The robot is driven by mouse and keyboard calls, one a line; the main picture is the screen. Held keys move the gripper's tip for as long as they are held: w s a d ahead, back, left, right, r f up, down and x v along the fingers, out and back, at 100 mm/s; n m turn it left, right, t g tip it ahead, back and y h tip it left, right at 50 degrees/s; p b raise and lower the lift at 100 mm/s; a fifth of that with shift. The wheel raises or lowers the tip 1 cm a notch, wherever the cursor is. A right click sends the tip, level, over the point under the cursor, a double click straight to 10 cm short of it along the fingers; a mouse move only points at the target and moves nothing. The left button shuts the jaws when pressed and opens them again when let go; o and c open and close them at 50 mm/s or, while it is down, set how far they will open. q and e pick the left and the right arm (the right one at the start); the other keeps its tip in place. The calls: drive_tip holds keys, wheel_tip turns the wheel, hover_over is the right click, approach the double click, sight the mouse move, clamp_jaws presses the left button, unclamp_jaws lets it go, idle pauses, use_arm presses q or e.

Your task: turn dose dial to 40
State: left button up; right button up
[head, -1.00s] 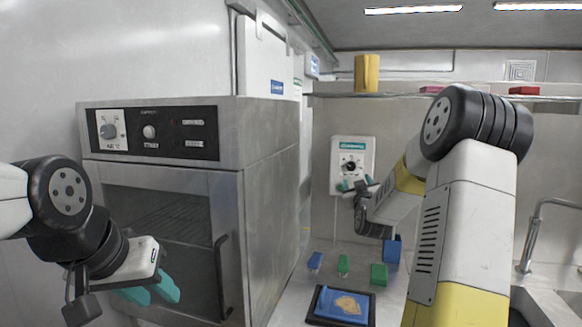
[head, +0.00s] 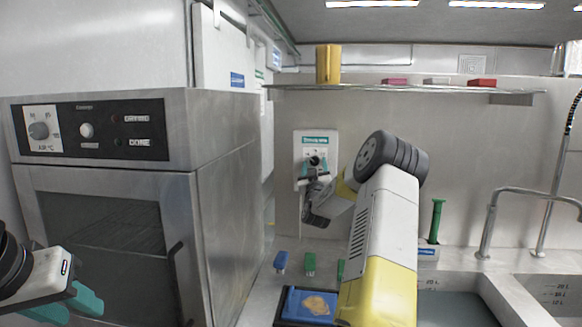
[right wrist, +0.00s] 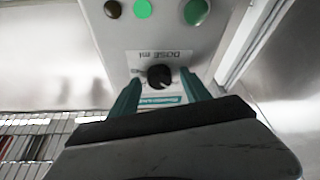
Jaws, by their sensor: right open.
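The dose dial (head: 314,161) is a black knob on a white wall panel with a teal label. In the right wrist view the dial (right wrist: 159,77) shows upside down beside the words "DOSE ml". My right gripper (head: 314,169) is open at the panel. In the right wrist view its teal fingertips (right wrist: 160,82) stand on either side of the knob, with gaps visible. The dial's setting is too small to read. My left gripper (head: 86,308) is at the lower left, its two teal fingers apart and empty.
A steel oven (head: 100,200) with its own knobs fills the left. A shelf (head: 400,88) runs above. A sink and tap (head: 490,225) are at the right.

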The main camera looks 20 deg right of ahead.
drive_tip(key=shift+c, duration=0.2)
clamp_jaws()
